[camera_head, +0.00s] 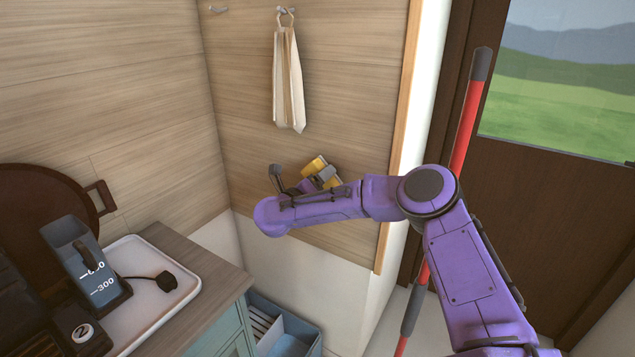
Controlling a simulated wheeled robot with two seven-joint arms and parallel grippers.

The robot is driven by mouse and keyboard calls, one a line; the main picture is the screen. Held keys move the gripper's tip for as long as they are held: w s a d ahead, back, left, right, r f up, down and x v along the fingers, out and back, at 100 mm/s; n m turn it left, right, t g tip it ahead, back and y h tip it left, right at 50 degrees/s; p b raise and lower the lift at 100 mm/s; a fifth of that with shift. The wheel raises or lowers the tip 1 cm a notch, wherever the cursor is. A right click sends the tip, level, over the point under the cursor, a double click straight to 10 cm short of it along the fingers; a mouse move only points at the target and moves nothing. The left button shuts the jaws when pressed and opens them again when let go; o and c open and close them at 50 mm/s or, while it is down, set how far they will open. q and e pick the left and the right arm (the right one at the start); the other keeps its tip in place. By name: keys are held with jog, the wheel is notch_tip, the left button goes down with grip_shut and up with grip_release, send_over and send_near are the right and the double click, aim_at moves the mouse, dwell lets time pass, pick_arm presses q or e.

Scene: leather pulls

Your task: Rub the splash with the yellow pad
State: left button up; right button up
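The yellow pad (314,165) is at the wood-panelled wall, below the hanging cloth. It shows in part behind my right forearm. My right gripper (326,175) is at the pad with its grey fingers across it, and appears shut on it. Whether the pad touches the wall cannot be told. No splash can be made out; part of the wall is hidden behind my purple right arm. My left gripper is not in view.
A striped cloth (289,80) hangs from a wall hook. At left, a counter (215,285) bears a white tray (150,262) and a measuring jug (85,265). A blue crate (290,330) stands on the floor. A red pole (466,125) stands by the door.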

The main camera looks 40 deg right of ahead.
aim_at(330, 186)
jog(key=shift+b+x, duration=0.6)
jog(key=shift+x, duration=0.5)
jog(key=shift+r, duration=0.1)
jog(key=shift+s+d+p, duration=0.15)
jog(key=shift+s+p, duration=0.2)
jog(key=shift+s, duration=0.05)
jog(key=s, duration=0.1)
jog(key=s+d+p, duration=0.1)
jog(key=shift+s+r, duration=0.1)
jog(key=shift+s, duration=0.45)
jog(key=shift+w+d+f+b, duration=0.1)
jog(key=shift+d+f+b, duration=0.05)
jog(key=shift+f+b, duration=0.15)
jog(key=w+b, duration=0.1)
jog(key=w+a+b, duration=0.1)
jog(key=b, duration=0.1)
jog(key=shift+w, duration=0.35)
jog(key=shift+w+a+r, duration=0.2)
jog(key=shift+w+a, duration=0.05)
jog(key=shift+w, duration=0.25)
jog(key=shift+r, duration=0.1)
